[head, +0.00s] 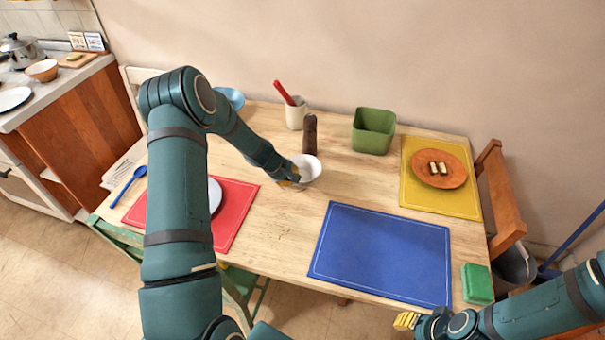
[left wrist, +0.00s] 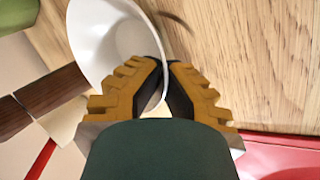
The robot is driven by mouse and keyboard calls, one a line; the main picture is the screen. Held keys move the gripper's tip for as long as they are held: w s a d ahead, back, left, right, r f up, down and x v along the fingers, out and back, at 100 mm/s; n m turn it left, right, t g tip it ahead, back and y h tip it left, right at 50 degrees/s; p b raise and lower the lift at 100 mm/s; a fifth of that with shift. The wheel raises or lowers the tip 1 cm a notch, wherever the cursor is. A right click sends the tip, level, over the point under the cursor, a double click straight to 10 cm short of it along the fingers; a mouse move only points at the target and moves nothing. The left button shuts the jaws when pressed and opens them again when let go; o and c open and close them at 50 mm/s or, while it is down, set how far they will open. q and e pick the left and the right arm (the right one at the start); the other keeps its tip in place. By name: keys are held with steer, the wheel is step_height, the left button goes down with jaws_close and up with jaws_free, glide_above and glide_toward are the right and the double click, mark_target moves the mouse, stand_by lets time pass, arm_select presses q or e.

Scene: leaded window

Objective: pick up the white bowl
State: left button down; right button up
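The white bowl (head: 311,165) is near the middle of the table, in front of the brown pepper mill. My left gripper (head: 290,178) is at its near left rim. In the left wrist view, the bowl (left wrist: 105,40) has its rim running between the two yellow fingers (left wrist: 165,68), which are close together on the wall. I cannot tell whether the bowl touches the table. My right gripper (head: 407,321) is off the table's front edge at the lower right, away from the bowl; its finger opening is not clear.
The pepper mill (head: 310,135) stands right behind the bowl. A mug (head: 295,115) with a red utensil, a blue bowl (head: 231,97) and a green bin (head: 373,131) are at the back. Red (head: 236,205), blue (head: 382,252) and yellow (head: 425,203) placemats lie around.

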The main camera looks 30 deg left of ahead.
arm_select(q)
step_height(320, 180, up, 9)
steer(key=shift+r+p, duration=0.2)
steer(key=shift+p, duration=1)
steer(key=shift+r, duration=0.3)
